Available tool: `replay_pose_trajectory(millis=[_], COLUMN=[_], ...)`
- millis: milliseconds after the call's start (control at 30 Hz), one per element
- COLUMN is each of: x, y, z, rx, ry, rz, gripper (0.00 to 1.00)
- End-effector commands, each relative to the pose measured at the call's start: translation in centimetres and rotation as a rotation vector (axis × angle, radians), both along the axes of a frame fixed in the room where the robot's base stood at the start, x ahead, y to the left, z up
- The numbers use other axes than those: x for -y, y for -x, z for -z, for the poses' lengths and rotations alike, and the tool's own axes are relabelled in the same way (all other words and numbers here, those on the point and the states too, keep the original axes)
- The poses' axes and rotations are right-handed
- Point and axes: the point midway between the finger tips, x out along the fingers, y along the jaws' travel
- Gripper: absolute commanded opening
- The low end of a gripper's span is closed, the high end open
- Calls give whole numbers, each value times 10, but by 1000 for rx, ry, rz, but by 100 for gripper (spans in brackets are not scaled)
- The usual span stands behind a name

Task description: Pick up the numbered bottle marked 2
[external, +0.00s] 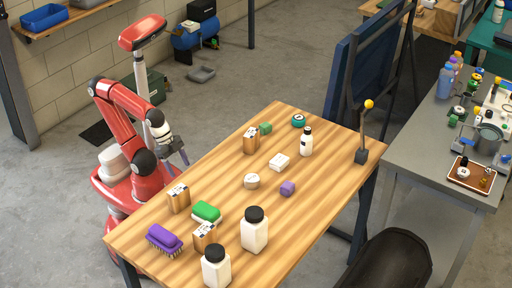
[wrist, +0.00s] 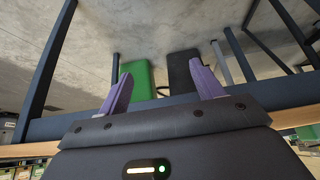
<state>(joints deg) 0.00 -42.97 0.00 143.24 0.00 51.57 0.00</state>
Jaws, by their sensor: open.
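Three white bottles with black caps stand upright on the wooden table: one at the front edge (external: 216,270), a larger-looking one behind it to the right (external: 254,234), and a slimmer one near the far side (external: 306,144). No number can be read on any of them, so I cannot tell which is marked 2. My gripper (external: 181,158) is off the table's left edge, apart from all the bottles. In the wrist view, its two purple fingers (wrist: 160,72) are spread apart with nothing between them. No bottle shows in the wrist view.
A lever with a yellow knob (external: 369,104) stands at the right edge. A grey workbench (external: 420,140) is further right.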

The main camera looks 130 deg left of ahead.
Motion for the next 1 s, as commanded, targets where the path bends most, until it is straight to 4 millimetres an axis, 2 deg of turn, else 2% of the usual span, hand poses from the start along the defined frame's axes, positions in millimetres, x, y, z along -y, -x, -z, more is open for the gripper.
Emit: replay_pose_trajectory(millis=[133, 167, 233, 267, 500, 633, 667, 700, 867, 1000], x=[0, 0, 0, 0, 0, 0, -3, -11, -49, -95], y=[-1, -1, -1, -2, -2, -2, -14, -37, -122, -198], z=[-8, -15, -39, -53, -188, -249, -258, -266, -294, -302], rx=[4, 4, 8, 9, 5, 3, -4, -5, 16, 33], ry=[0, 0, 0, 0, 0, 0, 3, 8, 24, 25], rz=[0, 0, 0, 0, 0, 0, -12, -36, -122, -199], gripper=[66, 66, 66, 66, 66, 66, 66, 66, 66, 66])
